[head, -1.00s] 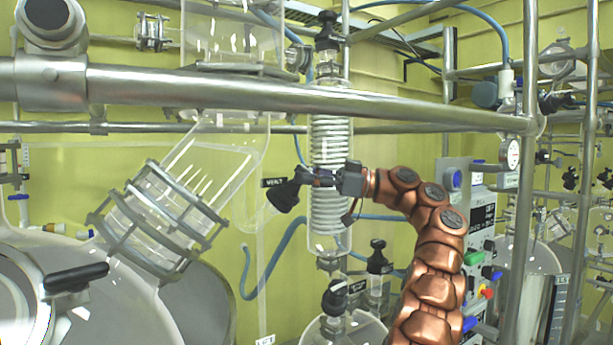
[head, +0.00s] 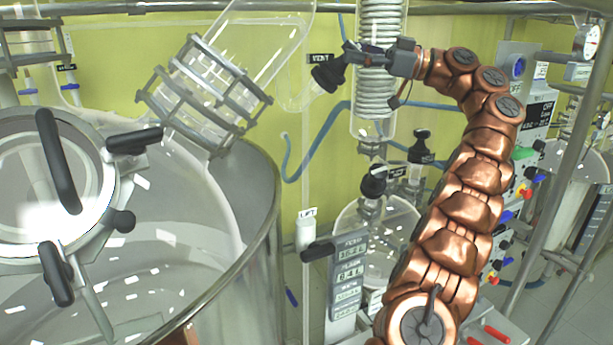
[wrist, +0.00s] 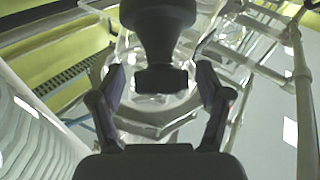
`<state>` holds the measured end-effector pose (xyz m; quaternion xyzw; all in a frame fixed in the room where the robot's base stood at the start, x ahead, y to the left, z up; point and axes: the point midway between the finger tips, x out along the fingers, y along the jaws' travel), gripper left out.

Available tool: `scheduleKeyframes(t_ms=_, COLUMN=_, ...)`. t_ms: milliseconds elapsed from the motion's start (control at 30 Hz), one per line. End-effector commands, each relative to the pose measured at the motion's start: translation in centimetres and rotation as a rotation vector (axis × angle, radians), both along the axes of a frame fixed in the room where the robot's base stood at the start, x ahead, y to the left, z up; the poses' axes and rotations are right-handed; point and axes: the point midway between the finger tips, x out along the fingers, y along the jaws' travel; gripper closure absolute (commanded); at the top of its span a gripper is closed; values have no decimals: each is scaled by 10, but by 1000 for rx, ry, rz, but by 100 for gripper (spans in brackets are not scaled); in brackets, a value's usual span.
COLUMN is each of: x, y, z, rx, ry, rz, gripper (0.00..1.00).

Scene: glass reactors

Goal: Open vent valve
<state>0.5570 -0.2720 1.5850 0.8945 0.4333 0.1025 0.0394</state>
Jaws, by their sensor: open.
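The vent valve (head: 327,74) is a black knob on a clear glass branch, just below a small VENT label (head: 320,57). In the head view my gripper (head: 349,58) reaches it from the right, at the end of my copper arm. In the wrist view the dark knob (wrist: 158,40) is at the top centre, and its lower end lies between my two fingertips (wrist: 160,78). The fingers are spread, with a gap visible on each side of the knob. Whether either finger touches the knob cannot be told.
A glass coil condenser (head: 376,100) stands right behind my gripper. A large glass reactor (head: 180,260) fills the lower left. A metal rail (head: 180,8) runs along the top. Two smaller black knobs (head: 374,184) (head: 422,148) sit below the condenser, near my arm.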

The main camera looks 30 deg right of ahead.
Motion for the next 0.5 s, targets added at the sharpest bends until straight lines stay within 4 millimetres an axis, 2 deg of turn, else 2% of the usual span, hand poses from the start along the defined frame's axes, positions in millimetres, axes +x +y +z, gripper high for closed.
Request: scheduleKeyframes(t_ms=500, x=0, y=2, z=1, rx=41, ry=33, rz=-49, gripper=24)
